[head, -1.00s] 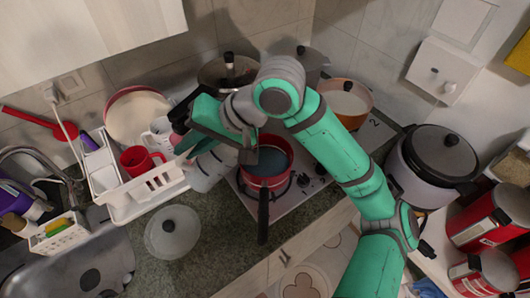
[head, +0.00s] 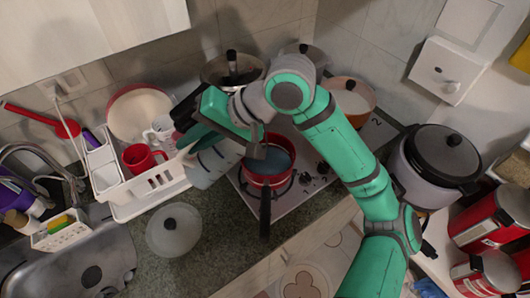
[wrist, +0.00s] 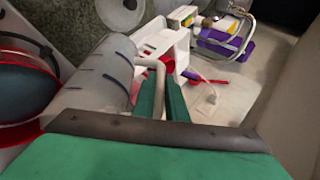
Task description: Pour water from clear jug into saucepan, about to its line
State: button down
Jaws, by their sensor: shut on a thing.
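The red saucepan (head: 269,179) sits on the white stove with its dark handle toward the front. Bluish water (head: 270,160) covers its bottom; no fill line can be made out. The clear jug (head: 207,168) is just left of the saucepan, partly hidden by my arm. In the wrist view the jug (wrist: 92,78) lies tilted, with dark marks on its wall, beside the saucepan (wrist: 18,134). My gripper (wrist: 163,98) is shut on the jug's pale handle (wrist: 155,72). The water level in the jug and any stream are not clear.
A white dish rack (head: 150,203) with a red mug (head: 141,157) stands left of the jug. A glass lid (head: 173,231) lies on the counter in front. An orange pot (head: 350,103) and another lidded pot (head: 232,68) stand behind.

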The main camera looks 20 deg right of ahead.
jog(key=shift+s+d+r, duration=0.1)
jog(key=shift+d+r, duration=0.15)
jog(key=shift+d, duration=0.05)
jog(key=shift+a+r+p, duration=0.1)
jog(key=shift+a+p, duration=0.2)
jog(key=shift+a, duration=0.05)
jog(key=shift+y, duration=0.3)
jog(key=shift+d+r, duration=0.15)
jog(key=shift+d, duration=0.2)
jog(key=shift+w+r+p, duration=0.2)
jog(key=shift+r+p, duration=0.05)
jog(key=shift+p, duration=0.35)
jog(key=shift+s+y, duration=0.1)
jog(key=shift+y, duration=0.2)
jog(key=shift+d+r, duration=0.1)
